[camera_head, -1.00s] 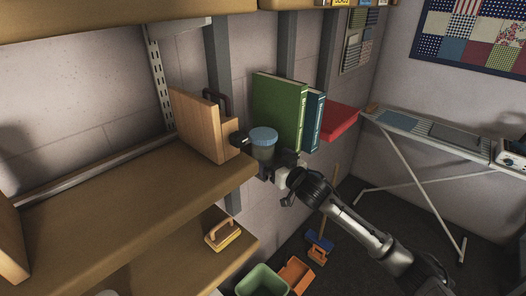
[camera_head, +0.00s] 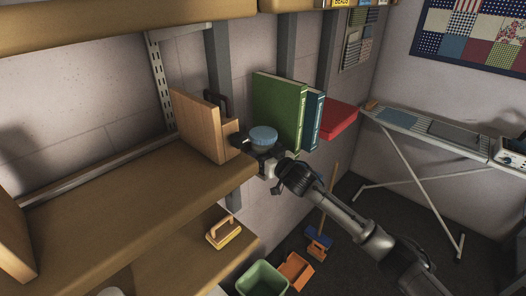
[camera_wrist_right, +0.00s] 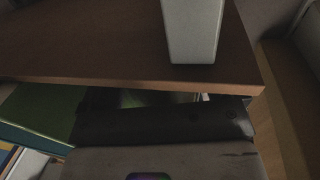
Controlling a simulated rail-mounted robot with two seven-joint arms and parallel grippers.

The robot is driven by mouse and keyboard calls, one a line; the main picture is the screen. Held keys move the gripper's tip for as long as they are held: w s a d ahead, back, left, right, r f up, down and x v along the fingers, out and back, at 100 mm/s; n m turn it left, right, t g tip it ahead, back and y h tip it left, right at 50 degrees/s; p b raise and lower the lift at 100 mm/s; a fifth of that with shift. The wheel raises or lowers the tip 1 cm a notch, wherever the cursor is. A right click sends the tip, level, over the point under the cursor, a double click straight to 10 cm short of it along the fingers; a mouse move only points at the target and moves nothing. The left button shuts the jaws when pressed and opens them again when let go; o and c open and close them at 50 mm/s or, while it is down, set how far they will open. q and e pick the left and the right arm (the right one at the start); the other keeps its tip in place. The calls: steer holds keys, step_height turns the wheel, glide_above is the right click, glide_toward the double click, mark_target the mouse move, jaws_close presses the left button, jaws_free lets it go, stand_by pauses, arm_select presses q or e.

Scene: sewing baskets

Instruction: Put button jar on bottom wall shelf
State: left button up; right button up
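The button jar (camera_head: 264,133) has a blue lid and a dark glassy body. It is in the head view, upright, beyond the right end of the upper wooden shelf. My right gripper (camera_head: 262,151) is around the jar just below the lid and seems shut on it; most of the body is hidden behind the gripper. In the right wrist view a dark gripper part (camera_wrist_right: 165,120) crosses the middle, and I cannot make out the jar there. The lower wooden shelf (camera_head: 175,262) shows below the upper one. My left gripper is not in view.
A green bin (camera_head: 262,280) is below.

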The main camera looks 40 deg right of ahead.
steer(key=shift+r, duration=0.1)
steer(key=c, duration=0.9)
